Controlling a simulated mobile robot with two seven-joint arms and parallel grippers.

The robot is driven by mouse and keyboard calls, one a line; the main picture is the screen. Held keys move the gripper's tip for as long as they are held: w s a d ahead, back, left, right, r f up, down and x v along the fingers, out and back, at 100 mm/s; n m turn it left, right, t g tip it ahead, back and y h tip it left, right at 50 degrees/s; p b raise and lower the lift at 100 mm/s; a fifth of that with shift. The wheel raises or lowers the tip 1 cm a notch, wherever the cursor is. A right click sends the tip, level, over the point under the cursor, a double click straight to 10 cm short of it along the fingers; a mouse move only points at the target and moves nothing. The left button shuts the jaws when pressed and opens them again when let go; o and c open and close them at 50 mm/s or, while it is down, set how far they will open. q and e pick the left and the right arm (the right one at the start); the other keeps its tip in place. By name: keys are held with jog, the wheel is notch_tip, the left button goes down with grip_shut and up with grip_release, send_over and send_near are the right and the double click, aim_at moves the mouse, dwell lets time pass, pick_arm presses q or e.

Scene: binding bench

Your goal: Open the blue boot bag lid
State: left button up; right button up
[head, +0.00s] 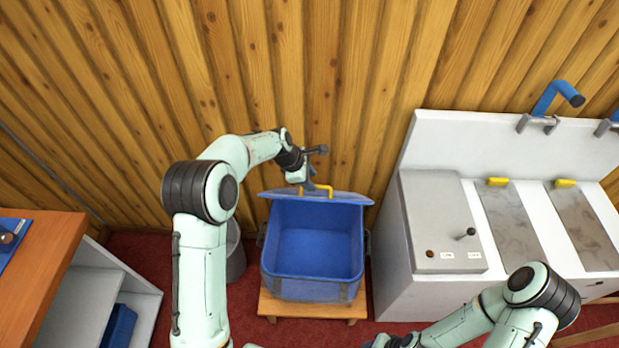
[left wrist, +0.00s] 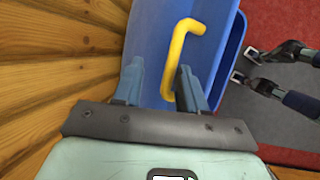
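The blue boot bag (head: 312,290) is an open-topped blue box on a low wooden stand. Its blue lid (head: 350,197) stands raised at the back, on the wall side, and the empty-looking inside shows. A bent yellow handle (head: 325,189) is on the lid. My left gripper (head: 309,187) is at this handle. In the left wrist view, the left gripper's fingers (left wrist: 160,88) are apart, with the yellow handle (left wrist: 180,50) between them, close to the right-hand finger. Contact is unclear. My right gripper (head: 385,342) shows only partly at the bottom edge, and its fingers are not clear.
A wooden plank wall (head: 330,90) stands close behind the bag. A white sink unit (head: 400,290) with a grey box (head: 436,215) is to the right. A grey bin (head: 235,260) stands left of the bag, and an orange-brown bench (head: 45,265) is farther left.

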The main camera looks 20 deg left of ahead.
pick_arm(q)
jog(key=w+a+r+p, duration=0.1)
jog(key=w+a+r, duration=0.6)
jog(key=r, duration=0.4)
jog(key=shift+a, duration=0.6)
pick_arm(e)
jog(key=shift+w+r, duration=0.9)
jog(key=shift+w, duration=0.25)
pick_arm(q)
jog(key=shift+w, duration=0.1)
jog(key=v, duration=1.3)
jog(key=shift+r, duration=0.1)
